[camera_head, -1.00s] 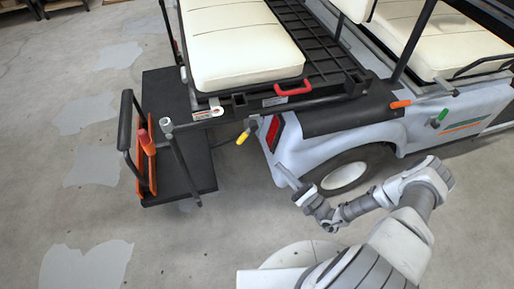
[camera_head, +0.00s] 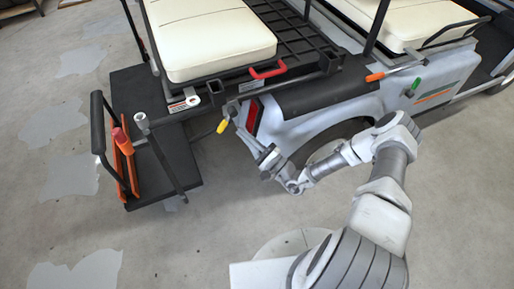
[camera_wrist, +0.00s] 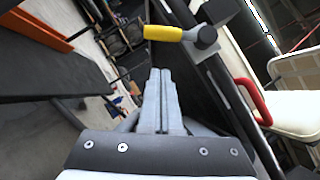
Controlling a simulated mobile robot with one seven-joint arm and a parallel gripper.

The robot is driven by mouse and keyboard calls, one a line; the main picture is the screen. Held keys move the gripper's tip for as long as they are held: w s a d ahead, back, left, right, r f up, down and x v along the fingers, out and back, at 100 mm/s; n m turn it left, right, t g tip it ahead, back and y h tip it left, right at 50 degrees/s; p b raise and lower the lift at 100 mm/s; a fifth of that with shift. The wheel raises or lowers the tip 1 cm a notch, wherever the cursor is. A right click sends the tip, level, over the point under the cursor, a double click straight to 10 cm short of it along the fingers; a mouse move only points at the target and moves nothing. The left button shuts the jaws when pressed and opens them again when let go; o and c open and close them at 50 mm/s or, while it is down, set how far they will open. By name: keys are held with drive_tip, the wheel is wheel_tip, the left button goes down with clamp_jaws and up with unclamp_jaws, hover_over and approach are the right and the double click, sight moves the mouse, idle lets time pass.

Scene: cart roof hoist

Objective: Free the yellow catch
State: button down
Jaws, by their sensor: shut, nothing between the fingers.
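The yellow catch (camera_head: 223,126) is a short yellow-sleeved lever at the rear corner of the white cart, hanging from a grey pivot below the seat frame. In the wrist view the yellow catch (camera_wrist: 163,33) lies crosswise just beyond my fingertips, with its round grey pivot end to the right. My gripper (camera_head: 240,126) is beside the catch, on its right in the head view. In the wrist view my gripper (camera_wrist: 161,72) has its two fingers together with nothing between them. A small gap seems to show between fingertips and catch; I cannot tell if they touch.
A red handle (camera_head: 268,69) sits on the seat frame. An orange lever (camera_head: 375,77) and a green lever (camera_head: 413,90) are on the cart's side. A black rear footboard (camera_head: 185,170) with an orange bracket (camera_head: 127,165) stands left of the catch. Open floor lies in front.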

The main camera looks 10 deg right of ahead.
sight(226, 121)
drive_tip(key=shift+s+a+r+b, duration=0.1)
drive_tip(key=shift+a+r+b, duration=0.05)
drive_tip(key=shift+a+r, duration=0.5)
drive_tip(key=shift+s+a+r+b, duration=0.15)
drive_tip(key=shift+a+r, duration=0.25)
drive_tip(key=shift+a, duration=0.4)
